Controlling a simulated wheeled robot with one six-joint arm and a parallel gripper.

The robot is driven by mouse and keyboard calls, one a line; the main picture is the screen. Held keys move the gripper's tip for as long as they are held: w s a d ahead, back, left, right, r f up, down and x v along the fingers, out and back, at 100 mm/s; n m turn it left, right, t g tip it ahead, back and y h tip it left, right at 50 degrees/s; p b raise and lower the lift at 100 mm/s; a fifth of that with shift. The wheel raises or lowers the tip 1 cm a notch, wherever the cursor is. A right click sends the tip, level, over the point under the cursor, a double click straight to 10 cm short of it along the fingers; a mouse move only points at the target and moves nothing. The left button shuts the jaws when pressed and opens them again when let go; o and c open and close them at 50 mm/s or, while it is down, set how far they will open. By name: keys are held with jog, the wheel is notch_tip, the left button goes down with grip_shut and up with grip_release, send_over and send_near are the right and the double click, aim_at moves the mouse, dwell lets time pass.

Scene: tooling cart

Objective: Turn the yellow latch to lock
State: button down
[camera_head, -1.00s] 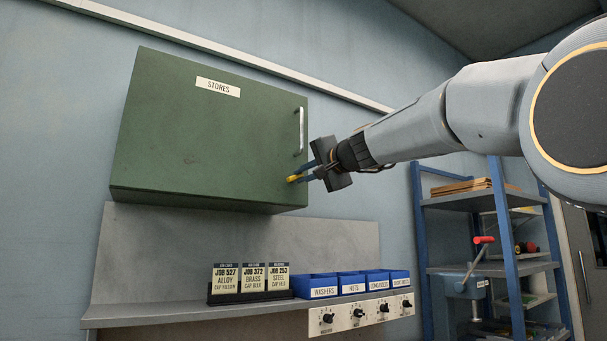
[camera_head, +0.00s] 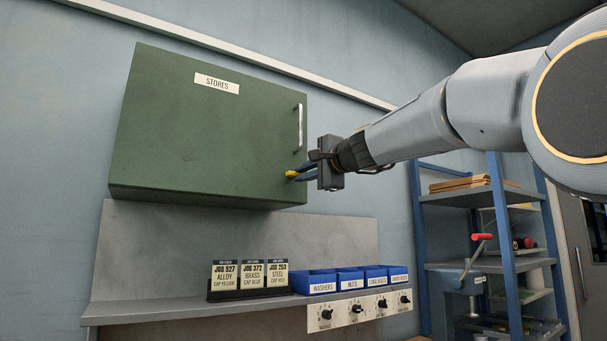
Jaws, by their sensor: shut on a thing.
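The yellow latch (camera_head: 291,174) is a small piece at the lower right of the green cabinet door (camera_head: 205,130), below the silver handle. Only the latch's left end shows clearly. The cabinet door, labelled STORES, looks closed. The latch's exact angle is hard to tell at this size.
The vertical silver handle (camera_head: 300,128) is just above my gripper. Below the cabinet, a shelf (camera_head: 180,312) holds job cards (camera_head: 250,276) and blue bins (camera_head: 322,280). A blue rack (camera_head: 508,250) stands at the right.

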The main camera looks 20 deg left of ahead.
jog(key=c, duration=1.8)
grip_release()
jog(key=b+v, duration=0.3)
jog(key=v, duration=0.5)
